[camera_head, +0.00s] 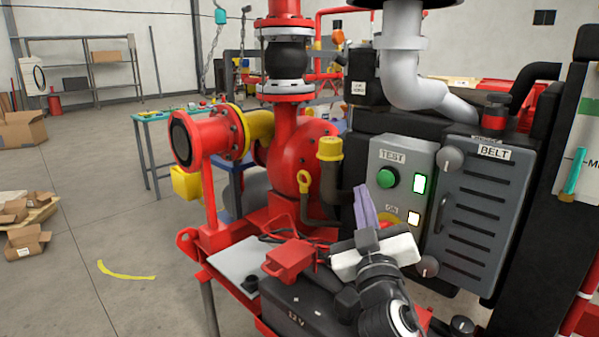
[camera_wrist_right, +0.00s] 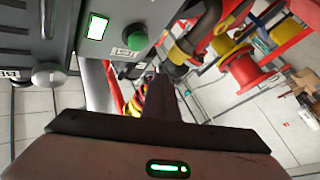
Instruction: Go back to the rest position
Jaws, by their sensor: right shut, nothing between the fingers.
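My right gripper (camera_head: 366,208) shows in the head view in front of the pump skid, its narrow purple-grey fingers pointing up and shut with nothing between them. It is just left of the grey control box (camera_head: 399,160), which has a green TEST button (camera_head: 386,178) and a lit green lamp (camera_head: 419,184). In the right wrist view the shut fingers (camera_wrist_right: 170,95) are dark and point away from the camera, with the green button (camera_wrist_right: 135,37) beyond them. Whether the fingers touch the box cannot be told. My left gripper is not in view.
The red pump (camera_head: 309,150) and its flanged pipe stand left of the box. The louvered BELT panel (camera_head: 476,208) stands to its right. A black 12 V battery (camera_head: 305,300) lies below the gripper. Open floor (camera_head: 110,220) is at left, with cardboard boxes (camera_head: 25,240).

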